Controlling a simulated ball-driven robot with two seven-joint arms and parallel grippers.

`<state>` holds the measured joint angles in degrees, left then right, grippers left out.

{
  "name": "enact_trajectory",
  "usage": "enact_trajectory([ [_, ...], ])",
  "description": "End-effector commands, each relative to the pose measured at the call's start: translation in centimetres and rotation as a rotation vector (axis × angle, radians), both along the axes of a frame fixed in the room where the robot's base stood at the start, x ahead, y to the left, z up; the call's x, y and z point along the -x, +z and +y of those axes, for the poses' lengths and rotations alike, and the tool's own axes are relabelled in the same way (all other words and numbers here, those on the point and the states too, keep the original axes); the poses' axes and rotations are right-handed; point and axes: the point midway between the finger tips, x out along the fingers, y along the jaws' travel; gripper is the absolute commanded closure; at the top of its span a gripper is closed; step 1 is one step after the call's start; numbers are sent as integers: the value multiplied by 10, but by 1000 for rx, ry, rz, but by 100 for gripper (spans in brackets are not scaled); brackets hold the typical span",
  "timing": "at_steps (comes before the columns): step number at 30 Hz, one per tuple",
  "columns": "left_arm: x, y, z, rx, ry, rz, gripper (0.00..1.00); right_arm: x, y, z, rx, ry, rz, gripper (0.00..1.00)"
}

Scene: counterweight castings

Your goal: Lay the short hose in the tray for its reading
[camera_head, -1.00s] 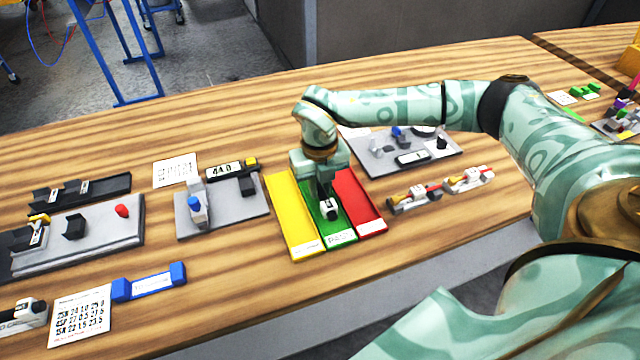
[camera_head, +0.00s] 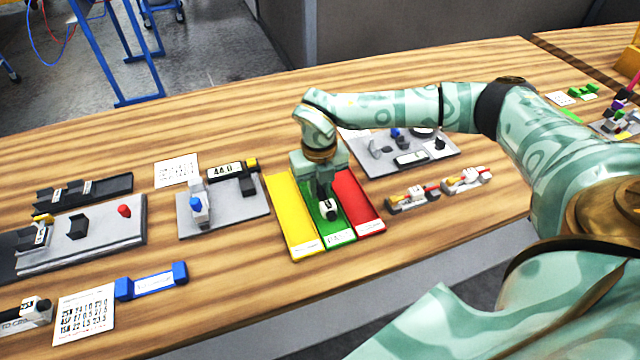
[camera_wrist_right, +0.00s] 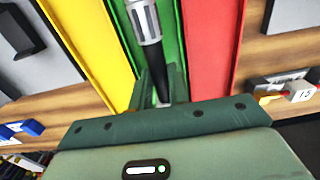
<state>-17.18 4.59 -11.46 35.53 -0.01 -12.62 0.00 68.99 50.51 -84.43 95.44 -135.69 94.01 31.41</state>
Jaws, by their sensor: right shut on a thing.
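The short hose, dark with a pale ribbed end fitting, shows in the wrist view (camera_wrist_right: 146,22) and its white end in the head view (camera_head: 328,209). My right gripper (camera_head: 324,190) is shut on the hose, low over the green lane (camera_head: 340,236). The hose lies along that lane; I cannot tell whether it touches the floor. The yellow lane (camera_head: 288,215) is to the left and the red lane (camera_head: 358,203) to the right. The gripper hides part of the hose. My left gripper is not in view.
A grey fixture with a display (camera_head: 225,170) stands left of the lanes. A grey board with small parts (camera_head: 415,160) lies behind right. Labelled fittings (camera_head: 412,199) lie right of the red lane. A printed card (camera_head: 85,314) and blue-ended piece (camera_head: 150,282) lie front left.

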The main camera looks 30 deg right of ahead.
Motion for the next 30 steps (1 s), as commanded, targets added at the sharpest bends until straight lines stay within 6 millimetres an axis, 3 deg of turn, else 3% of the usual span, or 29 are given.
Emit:
enact_trajectory([
  [30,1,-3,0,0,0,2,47,0,-10,0,-1,1,0,100],
])
